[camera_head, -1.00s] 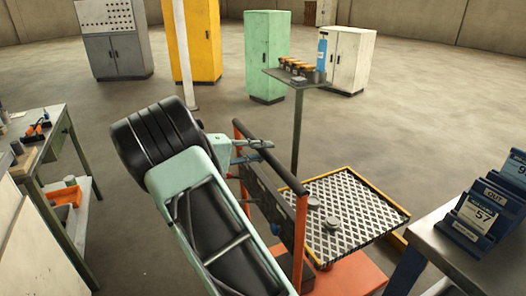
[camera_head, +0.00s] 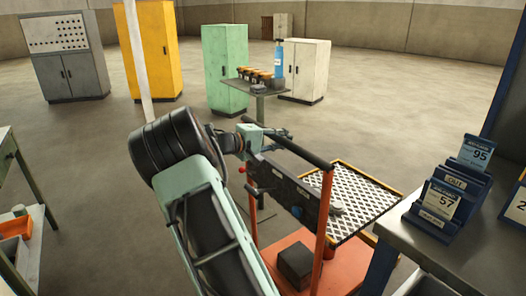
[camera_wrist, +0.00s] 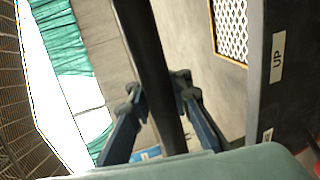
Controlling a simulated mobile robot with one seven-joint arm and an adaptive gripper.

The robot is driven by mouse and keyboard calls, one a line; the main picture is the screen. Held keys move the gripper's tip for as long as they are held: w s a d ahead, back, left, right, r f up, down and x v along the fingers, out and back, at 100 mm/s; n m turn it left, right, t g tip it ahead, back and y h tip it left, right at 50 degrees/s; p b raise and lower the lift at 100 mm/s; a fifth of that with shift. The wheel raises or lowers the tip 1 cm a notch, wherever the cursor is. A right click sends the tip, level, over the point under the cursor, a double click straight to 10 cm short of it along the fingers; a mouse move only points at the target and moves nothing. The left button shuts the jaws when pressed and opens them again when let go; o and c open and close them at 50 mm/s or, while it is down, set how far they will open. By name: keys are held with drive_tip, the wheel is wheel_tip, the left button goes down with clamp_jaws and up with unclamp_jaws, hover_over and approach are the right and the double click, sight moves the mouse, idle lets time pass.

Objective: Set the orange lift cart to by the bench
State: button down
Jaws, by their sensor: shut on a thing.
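The orange lift cart (camera_head: 335,277) stands in front of me in the head view, with a dark handle bar across two orange posts. Its checkered platform (camera_head: 365,198) has a yellow rim and also shows in the wrist view (camera_wrist: 232,28). A grey-topped bench (camera_head: 473,258) stands close to the right of the cart.
Card stands (camera_head: 447,205) are on the grey-topped bench. A green-legged table (camera_head: 22,172) is at the left edge. A small post table (camera_head: 257,88) with a blue bottle stands behind the cart. Cabinets line the back. Open floor lies left and behind.

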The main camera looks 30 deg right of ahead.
drive_tip(key=d, duration=0.7)
drive_tip(key=shift+d+r+b, duration=0.2)
drive_tip(key=shift+r+b, duration=0.2)
drive_tip(key=c, duration=1.8)
unclamp_jaws()
drive_tip(key=shift+s+a+r, duration=0.1)
drive_tip(key=shift+s, duration=0.05)
drive_tip(key=shift+o, duration=0.3)
drive_tip(key=a+r, duration=0.2)
drive_tip(key=a, duration=1)
drive_tip(key=shift+s, duration=0.15)
